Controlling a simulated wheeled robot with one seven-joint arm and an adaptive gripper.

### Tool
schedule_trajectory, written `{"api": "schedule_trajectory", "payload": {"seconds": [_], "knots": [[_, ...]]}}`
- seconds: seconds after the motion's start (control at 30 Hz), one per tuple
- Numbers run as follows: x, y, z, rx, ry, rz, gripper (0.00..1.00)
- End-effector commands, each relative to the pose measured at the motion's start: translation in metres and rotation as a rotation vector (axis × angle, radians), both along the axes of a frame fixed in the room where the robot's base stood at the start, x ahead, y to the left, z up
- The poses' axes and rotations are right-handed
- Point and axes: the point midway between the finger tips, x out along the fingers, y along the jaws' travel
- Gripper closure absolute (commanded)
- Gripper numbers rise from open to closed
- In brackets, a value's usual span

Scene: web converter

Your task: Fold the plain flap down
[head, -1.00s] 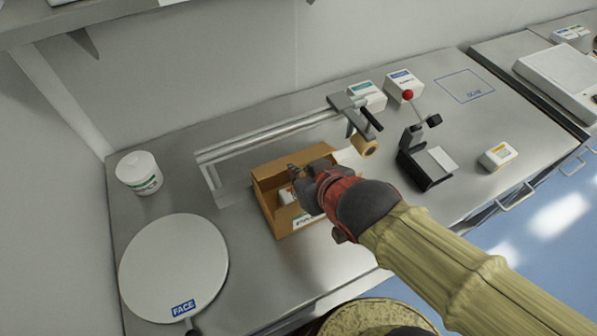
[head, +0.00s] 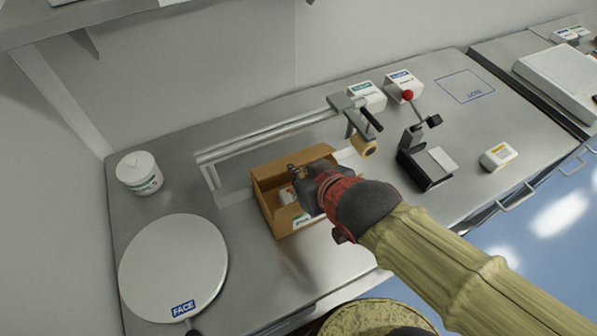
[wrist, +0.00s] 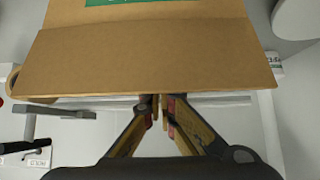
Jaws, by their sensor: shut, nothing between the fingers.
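An open brown cardboard box (head: 264,205) stands on the steel bench with small white contents (head: 288,195) inside. A white label shows low on its near side. My gripper (head: 293,170) is shut and empty over the box, and my arm hides the box's right part. In the wrist view a plain brown cardboard panel (wrist: 150,62) fills the upper middle, with a crease and a green patch near its top. The shut fingertips (wrist: 160,106) are right at the panel's lower edge; I cannot tell whether they touch. Which flap this panel is cannot be told.
A metal rail frame (head: 265,137) with a tape roll (head: 365,145) stands behind the box. A black lever device (head: 425,165) is to the right. A round white FACE plate (head: 173,265) and a white tub (head: 139,173) are left. The bench in front of the box is clear.

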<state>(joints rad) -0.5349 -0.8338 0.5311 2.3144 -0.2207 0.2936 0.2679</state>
Motion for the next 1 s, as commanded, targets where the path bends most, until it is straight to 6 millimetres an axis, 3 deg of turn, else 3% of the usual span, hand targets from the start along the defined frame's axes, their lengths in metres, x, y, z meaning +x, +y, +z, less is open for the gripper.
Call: {"api": "schedule_trajectory", "payload": {"seconds": [1.0], "knots": [[-0.013,-0.006,0.006,0.0,0.001,0.0,1.0]]}}
